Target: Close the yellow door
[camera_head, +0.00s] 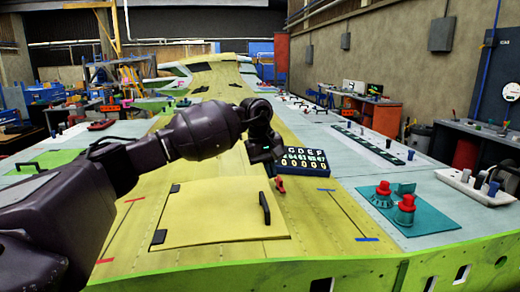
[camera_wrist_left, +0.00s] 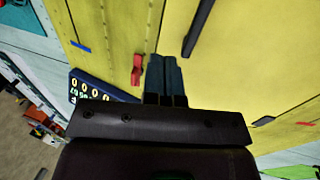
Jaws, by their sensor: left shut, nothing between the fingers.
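The yellow door (camera_head: 215,213) is a flat panel in the yellow wing skin. It looks down and about level with the skin; I cannot tell whether it is fully flush. Its black handle (camera_head: 264,208) is on the right side, and black hinges (camera_head: 158,237) are on the left. In the left wrist view the handle (camera_wrist_left: 198,28) lies beyond the fingers. A small red latch (camera_head: 280,184) sits beside the door's far right corner; it also shows in the left wrist view (camera_wrist_left: 137,70). My left gripper (camera_head: 272,172) is shut and empty, above the skin by that corner. My right gripper is out of view.
A dark blue numbered tray (camera_head: 302,160) lies just right of my left gripper. A teal plate (camera_head: 425,216) with red-topped parts is further right. The skin between door and teal plate is mostly clear. A grey panel with a black strip (camera_head: 367,145) lies behind.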

